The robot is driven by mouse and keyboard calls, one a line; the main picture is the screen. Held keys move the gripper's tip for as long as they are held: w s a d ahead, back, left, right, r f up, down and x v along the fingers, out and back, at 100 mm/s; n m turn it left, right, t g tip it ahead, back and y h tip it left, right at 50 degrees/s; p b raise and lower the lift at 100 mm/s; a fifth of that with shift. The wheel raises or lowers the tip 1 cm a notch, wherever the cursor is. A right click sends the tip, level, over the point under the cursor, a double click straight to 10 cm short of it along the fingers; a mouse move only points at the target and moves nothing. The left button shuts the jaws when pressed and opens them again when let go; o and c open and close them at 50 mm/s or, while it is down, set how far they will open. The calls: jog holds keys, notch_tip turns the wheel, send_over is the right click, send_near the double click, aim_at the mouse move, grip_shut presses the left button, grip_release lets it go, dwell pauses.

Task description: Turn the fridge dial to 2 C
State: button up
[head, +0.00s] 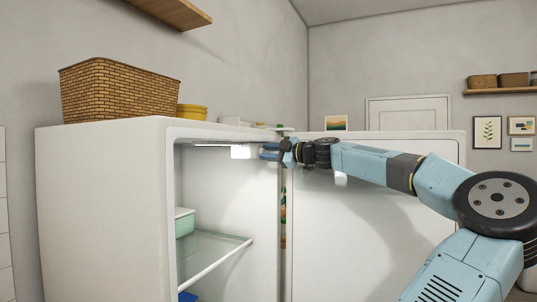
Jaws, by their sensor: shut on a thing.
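The white fridge (110,190) stands open, its interior facing me. A small white housing (240,152) hangs under its ceiling near the top, beside a light strip. My gripper (264,151) reaches in from the right and its blue fingers are shut at the right side of this housing, on the fridge dial. The dial is hidden or too small to make out. Its marks and pointer cannot be read from here.
The open fridge door (340,230) stands behind my arm on the right. Inside are a glass shelf (215,250) and a pale green container with a white lid (184,221). A wicker basket (118,90) and yellow bowls (192,111) stand on the fridge top.

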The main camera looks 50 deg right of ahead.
jog(key=shift+f+m, duration=0.1)
jog(key=shift+m, duration=0.5)
grip_shut()
jog(key=o, duration=0.7)
grip_release()
jog(key=shift+o, duration=0.2)
jog(key=shift+s, duration=0.1)
